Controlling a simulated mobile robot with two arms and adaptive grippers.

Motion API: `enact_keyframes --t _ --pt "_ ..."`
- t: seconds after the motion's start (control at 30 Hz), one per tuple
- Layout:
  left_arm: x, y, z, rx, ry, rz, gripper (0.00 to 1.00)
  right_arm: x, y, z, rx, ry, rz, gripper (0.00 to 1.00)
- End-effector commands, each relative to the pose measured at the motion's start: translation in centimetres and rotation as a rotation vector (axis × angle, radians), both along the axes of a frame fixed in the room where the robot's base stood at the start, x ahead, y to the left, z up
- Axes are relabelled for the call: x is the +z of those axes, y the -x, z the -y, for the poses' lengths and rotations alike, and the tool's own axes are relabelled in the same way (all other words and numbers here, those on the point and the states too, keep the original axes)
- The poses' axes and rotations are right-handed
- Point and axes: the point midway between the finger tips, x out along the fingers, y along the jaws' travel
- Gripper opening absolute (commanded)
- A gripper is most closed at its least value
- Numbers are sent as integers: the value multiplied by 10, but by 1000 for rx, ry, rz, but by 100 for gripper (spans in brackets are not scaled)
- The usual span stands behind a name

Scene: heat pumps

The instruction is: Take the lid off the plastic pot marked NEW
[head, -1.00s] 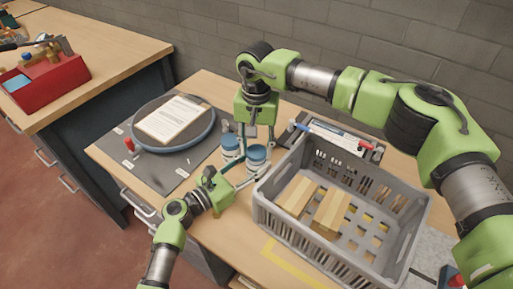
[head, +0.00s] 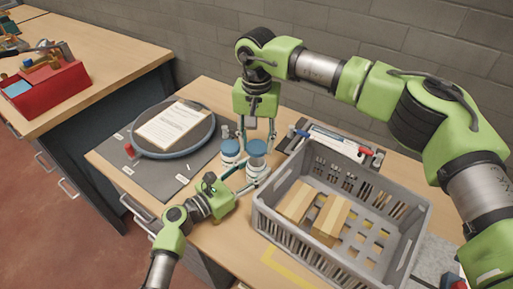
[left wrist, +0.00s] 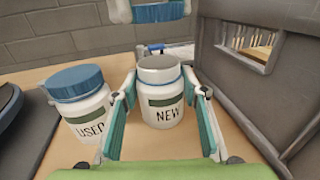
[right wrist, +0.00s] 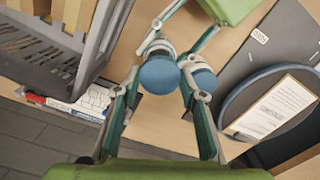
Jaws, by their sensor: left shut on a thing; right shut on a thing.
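The white pot marked NEW (left wrist: 162,109) stands upright with an open, bare top in the left wrist view. My left gripper (left wrist: 163,92) is shut around its sides; in the head view this gripper (head: 253,176) reaches in from the left. The blue lid (head: 257,147) is apart from the pot, a little above it, between the fingers of my right gripper (head: 258,141), which points down. The lid's lower edge shows at the top of the left wrist view (left wrist: 158,12). In the right wrist view the lid (right wrist: 160,76) sits between the fingers of my right gripper (right wrist: 160,84).
A white pot marked USED (left wrist: 90,115), with its blue lid on, stands close left of the NEW pot. A grey crate (head: 300,238) with wooden blocks is close on the right. A round dark tray (head: 150,153) with a clipboard lies on a mat at left.

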Motion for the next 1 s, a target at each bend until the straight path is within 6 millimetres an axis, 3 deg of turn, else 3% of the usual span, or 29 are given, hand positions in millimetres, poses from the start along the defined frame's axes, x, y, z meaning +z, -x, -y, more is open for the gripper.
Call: enact_keyframes --t 0.1,0.27,0.3,0.37,0.77,1.0 --pt "-1 0 0 0 0 -1 0 10 0 0 0 -1 1 12" --pt "-1 0 0 -1 0 -1 0 10 0 0 0 0 0 12" --pt "-1 0 0 -1 0 -1 45 10 0 0 0 0 0 12" --pt "-1 0 0 0 0 -1 59 10 0 0 0 0 0 12" --pt "-1 3 -4 0 -1 -1 59 10 0 0 0 0 0 12" --pt "-2 30 -34 1 -3 -3 59 10 0 0 0 0 0 12"
